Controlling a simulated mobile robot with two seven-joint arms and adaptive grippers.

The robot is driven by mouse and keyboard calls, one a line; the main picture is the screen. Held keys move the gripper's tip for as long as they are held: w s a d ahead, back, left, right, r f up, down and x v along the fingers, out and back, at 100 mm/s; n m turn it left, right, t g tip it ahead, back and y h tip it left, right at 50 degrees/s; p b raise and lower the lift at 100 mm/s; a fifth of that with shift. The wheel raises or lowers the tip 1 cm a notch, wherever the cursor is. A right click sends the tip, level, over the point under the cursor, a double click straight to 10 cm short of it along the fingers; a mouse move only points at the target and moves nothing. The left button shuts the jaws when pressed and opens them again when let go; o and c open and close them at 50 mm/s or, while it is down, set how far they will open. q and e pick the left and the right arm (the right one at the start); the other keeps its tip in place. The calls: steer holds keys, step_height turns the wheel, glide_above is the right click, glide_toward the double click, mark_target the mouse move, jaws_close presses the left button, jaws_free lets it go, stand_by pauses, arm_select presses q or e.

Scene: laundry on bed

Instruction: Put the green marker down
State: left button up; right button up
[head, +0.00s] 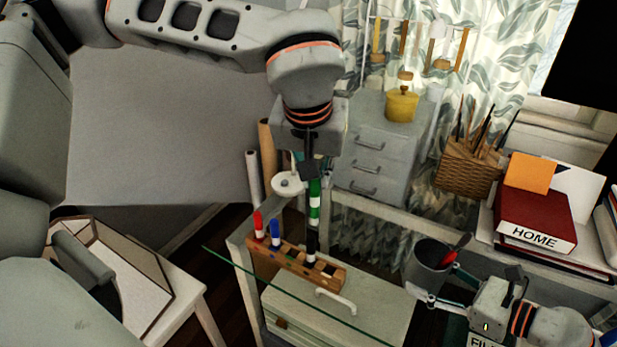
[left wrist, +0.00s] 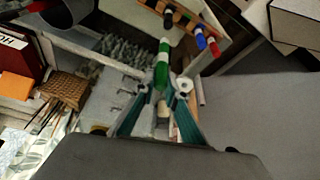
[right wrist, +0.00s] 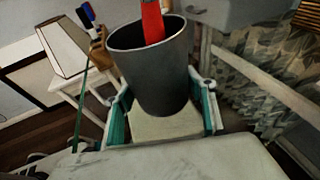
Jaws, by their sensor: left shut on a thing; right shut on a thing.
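The green marker (head: 314,208), green with white bands, is held upright in my left gripper (head: 308,176). In the left wrist view the marker (left wrist: 162,66) stands between the two teal fingers. It is above a wooden rack (head: 330,277); the gap to the rack cannot be told. The rack holds a red marker (head: 259,226), a blue marker (head: 275,233) and a black marker (head: 311,244), all upright. My right gripper (head: 428,297) is shut on a dark grey cup (head: 428,272). The cup, also in the right wrist view (right wrist: 150,75), contains a red-handled item (right wrist: 153,20).
The rack is at the left of a glass-edged desk over a pale drawer unit (head: 370,310). A wicker basket (head: 468,168) of brushes and a red book (head: 537,215) marked HOME are at the right. A grey drawer cabinet (head: 372,150) stands behind. A white side table (head: 190,285) is at the left.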

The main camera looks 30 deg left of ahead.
arm_select(q)
steer(key=w+d+r+m+h, duration=0.1)
steer(key=w+d+r+m, duration=0.2)
steer(key=d, duration=0.9)
steer(key=w+d+r, duration=0.2)
steer(key=w+d, duration=0.2)
steer(key=d, duration=0.8)
arm_select(e)
steer(key=shift+d, duration=0.1)
arm_select(q)
step_height(320, 180, down, 13)
steer(key=shift+a, duration=0.2)
steer(key=o, duration=0.9)
steer(key=shift+r, duration=0.1)
